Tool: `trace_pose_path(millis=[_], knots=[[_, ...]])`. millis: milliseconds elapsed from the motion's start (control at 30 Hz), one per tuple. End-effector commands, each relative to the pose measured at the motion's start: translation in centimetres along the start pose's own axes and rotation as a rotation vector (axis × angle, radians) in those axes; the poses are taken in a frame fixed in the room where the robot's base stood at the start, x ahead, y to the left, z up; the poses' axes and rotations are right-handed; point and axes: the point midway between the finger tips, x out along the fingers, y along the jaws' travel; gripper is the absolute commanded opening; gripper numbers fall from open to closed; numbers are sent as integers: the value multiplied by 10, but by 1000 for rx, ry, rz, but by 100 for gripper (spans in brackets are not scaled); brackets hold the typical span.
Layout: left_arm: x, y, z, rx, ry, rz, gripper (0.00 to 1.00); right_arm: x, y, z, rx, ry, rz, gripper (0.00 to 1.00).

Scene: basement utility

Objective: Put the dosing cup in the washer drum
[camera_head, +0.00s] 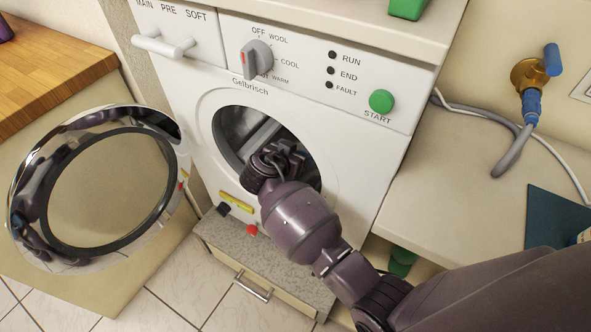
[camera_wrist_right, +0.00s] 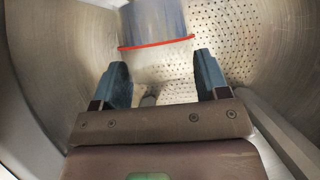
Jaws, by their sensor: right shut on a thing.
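The white washer (camera_head: 185,85) has its round door (camera_head: 105,195) swung open to the left. My right arm reaches through the round opening, with the right gripper (camera_head: 280,160) inside the drum (camera_head: 237,125). In the right wrist view the drum (camera_wrist_right: 245,45) shows as a perforated metal wall around the gripper (camera_wrist_right: 162,75). A blue-grey dosing cup (camera_wrist_right: 155,20) with a red line lies at the fingertips, and the fingers are shut on it with a gap as wide as the cup. The cup is hidden in the head view. My left gripper is not in view.
A wooden counter (camera_head: 50,60) stands at left. A low drawer unit (camera_head: 265,265) is below the washer. To the right are a pale surface (camera_head: 440,190), a tap (camera_head: 535,75) with hoses, and a teal thing (camera_head: 555,225). A green thing (camera_head: 408,8) sits on top.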

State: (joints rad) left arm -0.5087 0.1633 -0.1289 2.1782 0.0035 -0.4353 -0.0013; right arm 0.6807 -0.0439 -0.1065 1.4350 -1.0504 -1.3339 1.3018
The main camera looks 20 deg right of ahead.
Motion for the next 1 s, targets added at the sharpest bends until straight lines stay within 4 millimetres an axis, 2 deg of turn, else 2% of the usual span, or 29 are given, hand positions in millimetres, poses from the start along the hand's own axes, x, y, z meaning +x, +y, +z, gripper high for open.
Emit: trace_pose_path(millis=[33,100,333,567,800,1000], knots=[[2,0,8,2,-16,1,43,7,1,14,-9,-4,4,42],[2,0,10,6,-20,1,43,12,1,22,-9,-3,4,42],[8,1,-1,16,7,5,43,19,1,35,-5,-2,1,42],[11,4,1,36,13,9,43,36,2,68,-9,-4,3,42],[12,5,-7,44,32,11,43,37,0,67,-1,1,-1,42],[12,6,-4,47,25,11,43,38,0,71,-2,-1,0,42]])
